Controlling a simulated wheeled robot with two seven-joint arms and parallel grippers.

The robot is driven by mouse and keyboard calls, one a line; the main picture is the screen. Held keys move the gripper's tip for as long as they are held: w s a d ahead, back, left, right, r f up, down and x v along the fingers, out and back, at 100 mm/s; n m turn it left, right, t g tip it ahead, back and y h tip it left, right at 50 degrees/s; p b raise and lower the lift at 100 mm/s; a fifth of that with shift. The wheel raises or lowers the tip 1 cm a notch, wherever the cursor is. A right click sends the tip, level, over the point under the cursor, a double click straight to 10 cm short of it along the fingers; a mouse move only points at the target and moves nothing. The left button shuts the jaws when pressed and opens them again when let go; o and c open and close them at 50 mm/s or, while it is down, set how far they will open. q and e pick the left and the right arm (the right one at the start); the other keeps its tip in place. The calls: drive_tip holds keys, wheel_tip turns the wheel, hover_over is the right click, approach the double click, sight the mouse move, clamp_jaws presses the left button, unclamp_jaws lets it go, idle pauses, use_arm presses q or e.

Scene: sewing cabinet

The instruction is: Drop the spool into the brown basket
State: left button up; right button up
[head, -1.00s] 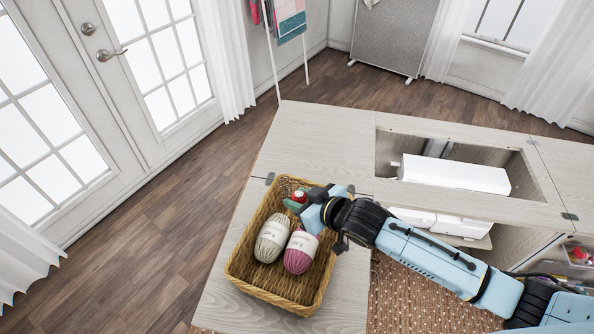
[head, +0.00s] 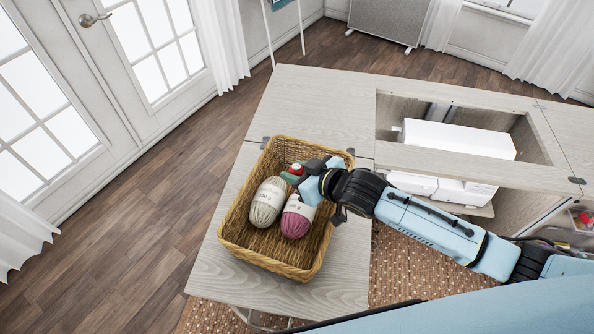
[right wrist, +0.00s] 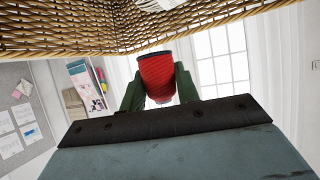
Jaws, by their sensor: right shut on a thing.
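The brown wicker basket (head: 262,262) stands on the pale wooden leaf of the cabinet. My right gripper (head: 295,173) reaches in from the right, over the basket's far part. It is shut on a small red spool (head: 296,168), whose height above the basket floor I cannot tell in the head view. In the right wrist view, the red spool (right wrist: 157,75) sits between the two green fingers, with the basket's woven wall (right wrist: 60,30) close by. My left gripper does not show.
A grey yarn ball (head: 268,203) and a pink yarn ball (head: 298,216) lie in the basket, close to the gripper. A white sewing machine (head: 458,138) sits in the cabinet opening to the right. The basket's near part is bare.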

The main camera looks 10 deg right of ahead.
drive_tip(key=o, duration=1)
drive_tip(key=shift+o, duration=0.2)
drive_tip(key=v, duration=1.3)
drive_tip(key=shift+s+r+p, duration=0.15)
drive_tip(key=shift+r+p, duration=0.05)
drive_tip(key=shift+p, duration=0.2)
drive_tip(key=shift+d, duration=0.1)
